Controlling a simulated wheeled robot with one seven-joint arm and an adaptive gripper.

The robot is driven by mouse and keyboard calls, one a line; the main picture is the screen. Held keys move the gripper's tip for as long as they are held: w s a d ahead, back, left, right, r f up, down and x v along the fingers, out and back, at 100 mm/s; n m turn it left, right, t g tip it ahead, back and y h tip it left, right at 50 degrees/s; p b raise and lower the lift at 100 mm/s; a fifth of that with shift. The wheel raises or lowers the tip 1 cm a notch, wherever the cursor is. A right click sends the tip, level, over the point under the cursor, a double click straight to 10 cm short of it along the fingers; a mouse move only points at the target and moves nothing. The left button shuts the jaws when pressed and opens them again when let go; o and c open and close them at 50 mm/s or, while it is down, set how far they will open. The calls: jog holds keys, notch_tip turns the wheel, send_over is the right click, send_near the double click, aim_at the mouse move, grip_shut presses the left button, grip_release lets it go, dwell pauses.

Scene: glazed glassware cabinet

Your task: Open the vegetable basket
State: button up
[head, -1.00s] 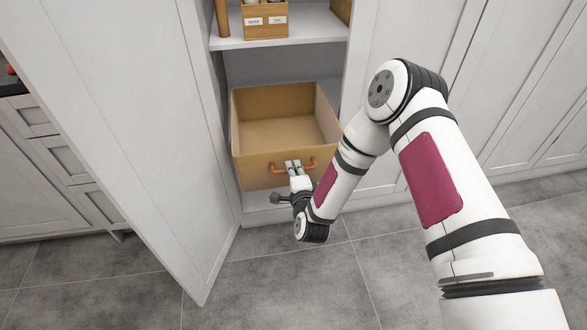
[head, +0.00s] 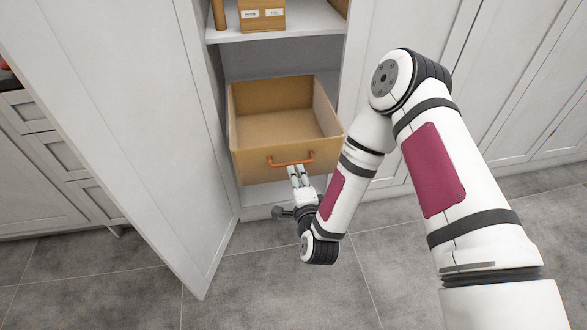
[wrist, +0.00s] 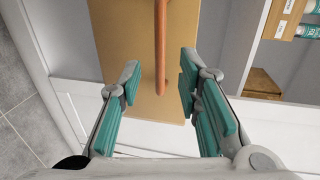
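The vegetable basket (head: 245,163) is a tan, open-topped drawer-like box in the cabinet, pulled forward past the shelf above it. Its inside looks empty. An orange-brown bar handle (head: 291,161) runs across its front, and the handle also shows in the wrist view (wrist: 160,45). My gripper (head: 296,170) is just below and in front of the handle.
An open cabinet door (head: 120,130) stands on the left, close to the basket. A shelf (head: 275,48) above holds a labelled wooden box (head: 262,16). Closed white doors (head: 520,90) lie to the right. The grey tiled floor (head: 265,270) in front is clear.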

jog(key=shift+v, duration=2.1)
jog(key=w+d+r+n+g, duration=0.3)
jog(key=w+r+n+g, duration=0.2)
jog(key=r+n, duration=0.4)
jog(key=s+d+r+n+g+h, duration=0.3)
jog(key=s+d+r, duration=0.5)
jog(key=d+r, duration=0.25)
jog(key=s+d+r+n+g+h, duration=0.1)
jog(key=s+d+r+g, duration=0.4)
jog(key=s, duration=1)
jog(key=s+d+r+n+g, duration=0.15)
jog(key=s+d+r, duration=0.35)
jog(key=s, duration=0.9)
notch_tip(320, 180, up, 19)
jog(key=a+t+p, duration=0.1)
jog(key=t+p, duration=0.2)
jog(key=p, duration=1.3)
jog(key=shift+s+a+t, duration=0.15)
jog(key=shift+s+t, duration=0.15)
jog(key=shift+t, duration=0.05)
